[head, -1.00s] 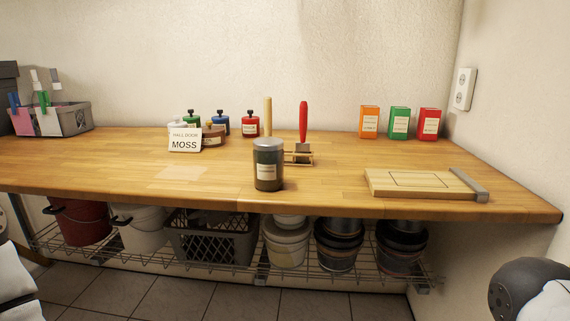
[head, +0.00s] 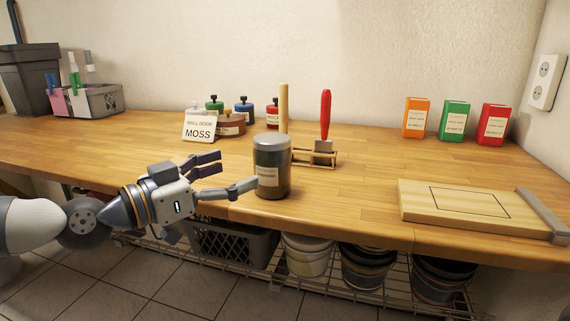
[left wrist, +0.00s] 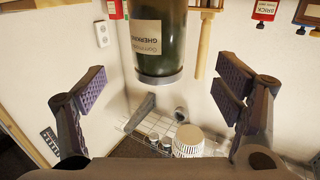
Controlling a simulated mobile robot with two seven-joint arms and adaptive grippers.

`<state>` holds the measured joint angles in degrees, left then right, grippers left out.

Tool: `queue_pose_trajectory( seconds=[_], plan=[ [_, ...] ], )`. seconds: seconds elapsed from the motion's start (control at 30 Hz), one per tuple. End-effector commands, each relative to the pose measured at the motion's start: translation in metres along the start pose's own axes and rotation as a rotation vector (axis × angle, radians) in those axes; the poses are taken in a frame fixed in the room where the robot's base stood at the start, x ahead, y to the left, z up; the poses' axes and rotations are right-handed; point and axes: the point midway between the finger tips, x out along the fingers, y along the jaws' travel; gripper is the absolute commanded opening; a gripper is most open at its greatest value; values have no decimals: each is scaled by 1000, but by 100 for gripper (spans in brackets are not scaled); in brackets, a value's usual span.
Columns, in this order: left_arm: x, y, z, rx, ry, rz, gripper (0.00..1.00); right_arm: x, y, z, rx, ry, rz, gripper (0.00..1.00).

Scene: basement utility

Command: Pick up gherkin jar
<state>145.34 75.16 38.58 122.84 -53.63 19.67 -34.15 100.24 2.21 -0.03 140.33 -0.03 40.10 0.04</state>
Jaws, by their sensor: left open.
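The gherkin jar (head: 272,168), dark with a grey lid and a pale label, stands upright near the front edge of the wooden worktop. In the left wrist view the jar (left wrist: 160,38) shows upside down beyond the fingers, its label reading gherkins. My left gripper (head: 236,171) is open just left of the jar, its fingers pointing towards it. In the left wrist view the open gripper (left wrist: 168,88) has nothing between its pads. In the head view one fingertip lies close to the jar's left side; I cannot tell whether it touches. My right gripper is not in view.
A wooden rack (head: 314,157) with a red-handled tool (head: 325,118) stands just behind the jar. A wooden board (head: 455,205) lies at right. The worktop between jar and board is clear.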

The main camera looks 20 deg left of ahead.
Motion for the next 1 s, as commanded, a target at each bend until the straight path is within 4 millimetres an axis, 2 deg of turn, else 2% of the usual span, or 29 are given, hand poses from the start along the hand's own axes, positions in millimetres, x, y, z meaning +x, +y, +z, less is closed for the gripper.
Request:
queue_pose_trajectory(
  seconds=[0.03, 0.5, 0.77, 0.87, 1.0],
  plan=[
    [14, 0, 11, -4, -16, 4, 84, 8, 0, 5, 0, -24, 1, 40],
    [92, 2, 4, -6, -10, 1, 84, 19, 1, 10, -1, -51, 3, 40],
    [98, 2, 1, -6, -6, 0, 84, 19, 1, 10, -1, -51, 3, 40],
    [98, 2, 1, -6, -6, 0, 66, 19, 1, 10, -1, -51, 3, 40],
    [98, 2, 1, -6, -6, 0, 34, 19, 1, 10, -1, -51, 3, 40]
  ],
)
